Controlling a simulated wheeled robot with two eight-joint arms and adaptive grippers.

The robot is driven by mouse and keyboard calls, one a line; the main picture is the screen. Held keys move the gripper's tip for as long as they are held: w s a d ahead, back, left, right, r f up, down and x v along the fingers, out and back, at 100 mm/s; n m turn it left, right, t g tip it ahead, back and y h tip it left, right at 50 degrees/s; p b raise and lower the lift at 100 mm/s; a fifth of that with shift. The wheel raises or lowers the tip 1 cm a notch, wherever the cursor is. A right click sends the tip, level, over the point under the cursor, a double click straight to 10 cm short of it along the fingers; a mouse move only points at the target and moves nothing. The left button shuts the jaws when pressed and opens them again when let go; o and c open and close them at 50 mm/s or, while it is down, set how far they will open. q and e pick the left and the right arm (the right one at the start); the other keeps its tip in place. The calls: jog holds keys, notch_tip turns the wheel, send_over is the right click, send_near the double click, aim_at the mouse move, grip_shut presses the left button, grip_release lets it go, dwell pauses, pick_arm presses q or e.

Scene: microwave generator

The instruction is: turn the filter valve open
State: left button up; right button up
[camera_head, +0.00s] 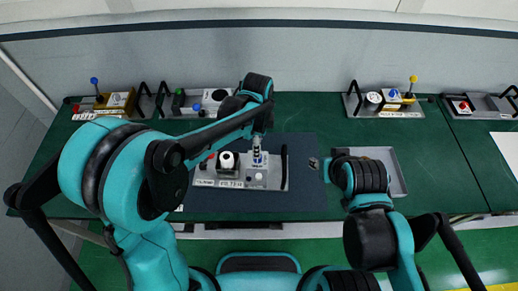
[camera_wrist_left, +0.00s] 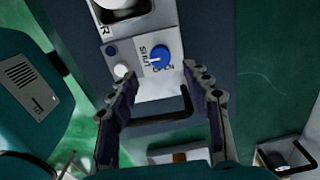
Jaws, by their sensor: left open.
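The filter valve is a blue round knob (camera_wrist_left: 159,57) on a white panel in the left wrist view. A pale mark on the knob points left, toward lettering that looks like SHUT; other lettering below it looks like OPEN. My left gripper (camera_wrist_left: 160,74) is open, its two fingers on either side of the knob's line, with nothing between them. I cannot tell whether they touch the panel. In the head view my left gripper (camera_head: 257,150) points down over the right part of the grey module plate (camera_head: 272,184). My right gripper (camera_head: 329,170) is at the right, its fingers unclear.
A black handle (camera_head: 284,167) stands at the module's right end, close to my left gripper. A white round part (camera_head: 227,160) stands to the left. A grey tray (camera_head: 397,175) lies beside my right arm. Other modules (camera_head: 387,101) line the back of the green table.

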pick_arm(q)
notch_tip(320, 180, down, 7)
jog(key=shift+r+b, duration=0.1)
jog(key=shift+b, duration=0.6)
grip_shut()
